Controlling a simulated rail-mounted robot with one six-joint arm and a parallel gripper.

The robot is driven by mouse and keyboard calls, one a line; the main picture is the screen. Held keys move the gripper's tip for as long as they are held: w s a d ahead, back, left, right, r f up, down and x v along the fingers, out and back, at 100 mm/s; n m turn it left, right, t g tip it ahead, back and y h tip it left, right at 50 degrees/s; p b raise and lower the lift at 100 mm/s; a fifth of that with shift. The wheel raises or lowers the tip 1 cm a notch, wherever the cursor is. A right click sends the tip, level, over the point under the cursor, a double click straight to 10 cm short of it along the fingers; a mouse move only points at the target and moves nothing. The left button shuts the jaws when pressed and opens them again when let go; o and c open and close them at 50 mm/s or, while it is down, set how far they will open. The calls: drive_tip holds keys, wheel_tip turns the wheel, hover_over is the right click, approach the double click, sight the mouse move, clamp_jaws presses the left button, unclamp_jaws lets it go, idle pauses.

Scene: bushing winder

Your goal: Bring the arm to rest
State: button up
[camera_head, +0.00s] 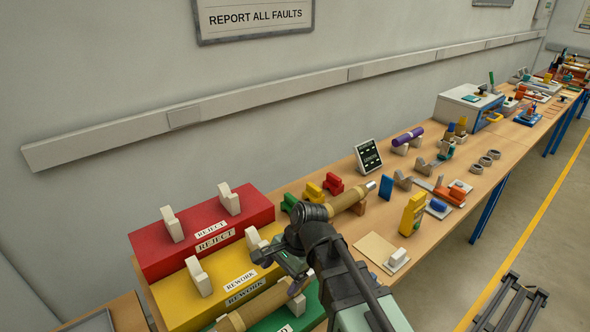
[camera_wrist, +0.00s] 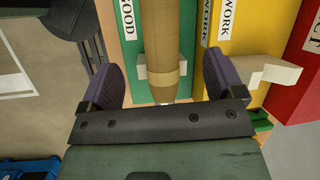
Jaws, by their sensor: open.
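My gripper (camera_head: 284,277) is over the front stands in the head view. In the wrist view my gripper (camera_wrist: 162,70) is open, its two dark purple pads wide apart. A tan bushing (camera_wrist: 163,42) shows between the pads, with clear gaps on both sides and touching neither. It lies on a white cradle (camera_wrist: 184,77) of the green stand (camera_wrist: 187,40). In the head view this bushing (camera_head: 258,308) is partly hidden by my gripper. How high the pads are above it is hard to tell.
The yellow REWORK stand (camera_head: 240,286) and red REJECT stand (camera_head: 200,237) have empty white cradles. Another tan bushing (camera_head: 347,198) lies behind my arm. A small display (camera_head: 368,155), a yellow block (camera_head: 412,213) and a purple roll (camera_head: 408,136) stand along the bench. Open air lies above the stands.

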drive_tip(key=s+d+f+n+t+h+b, duration=0.1)
drive_tip(key=d+f+n+h+b, duration=0.1)
drive_tip(key=d, duration=0.9)
drive_tip(key=d+f+n+h+b, duration=0.2)
drive_tip(key=d+f+n, duration=0.3)
drive_tip(key=d, duration=0.6)
drive_tip(key=shift+s+d+n+t+b, duration=0.35)
drive_tip(key=shift+n+b, duration=0.25)
drive_tip(key=shift+b, duration=0.3)
drive_tip(key=shift+s+f, duration=0.1)
